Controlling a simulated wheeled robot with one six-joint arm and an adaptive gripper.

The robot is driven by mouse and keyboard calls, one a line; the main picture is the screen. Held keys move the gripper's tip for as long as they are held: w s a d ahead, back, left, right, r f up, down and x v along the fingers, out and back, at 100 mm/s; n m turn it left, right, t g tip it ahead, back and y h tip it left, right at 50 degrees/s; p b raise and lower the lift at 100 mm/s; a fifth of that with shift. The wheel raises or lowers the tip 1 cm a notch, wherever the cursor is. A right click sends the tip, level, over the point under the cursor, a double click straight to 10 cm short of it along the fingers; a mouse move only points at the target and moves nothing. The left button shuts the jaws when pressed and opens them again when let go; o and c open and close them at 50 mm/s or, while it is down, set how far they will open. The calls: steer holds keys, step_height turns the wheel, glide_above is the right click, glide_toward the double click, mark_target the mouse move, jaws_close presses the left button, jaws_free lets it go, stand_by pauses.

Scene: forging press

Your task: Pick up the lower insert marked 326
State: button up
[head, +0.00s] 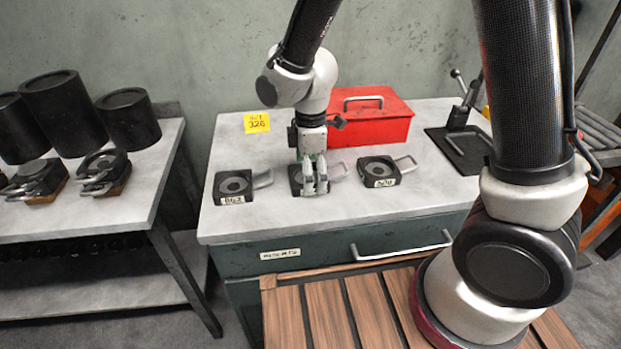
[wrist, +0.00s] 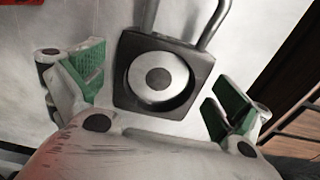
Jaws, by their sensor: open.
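Three dark square inserts with grey ring faces and bar handles lie in a row on the grey cabinet top. The left insert (head: 232,187) has a tag that looks like 862. The right insert (head: 378,171) has a tag too small to read surely.
A yellow note (head: 257,122) reading 326 lies behind the inserts. A red toolbox (head: 372,128) stands close behind my gripper. A black plate with a lever (head: 462,148) is at the right. A side table (head: 150,175) with black cylinders stands left, across a gap.

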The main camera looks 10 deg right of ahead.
steer(key=c, duration=2)
